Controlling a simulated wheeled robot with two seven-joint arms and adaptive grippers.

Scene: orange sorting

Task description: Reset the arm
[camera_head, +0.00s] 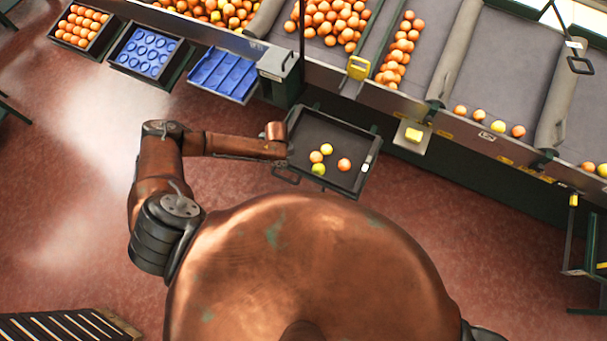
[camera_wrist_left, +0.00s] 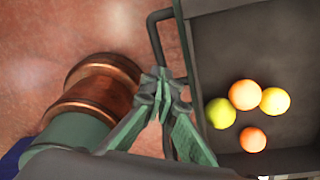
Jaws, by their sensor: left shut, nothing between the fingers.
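My left arm reaches in from the left in the head view, and its end (camera_head: 277,146) is at the left edge of a dark tray; the fingers are hard to make out there. In the left wrist view, my left gripper (camera_wrist_left: 163,82) is shut and empty, with its fingertips beside the tray's left wall and handle. The dark tray (camera_head: 333,127) holds two oranges, one yellow fruit (camera_head: 327,149) and one yellow-green fruit (camera_head: 318,169). In the wrist view the tray (camera_wrist_left: 240,45) lies to the right of the fingers. My right gripper is not in view.
A long sorting line with grey belts (camera_head: 497,60) and many oranges runs along the top. A blue moulded tray (camera_head: 222,75) and a crate of oranges (camera_head: 82,27) stand at upper left. A slatted pallet (camera_head: 60,326) lies at lower left. Red floor (camera_head: 70,190) is clear at left.

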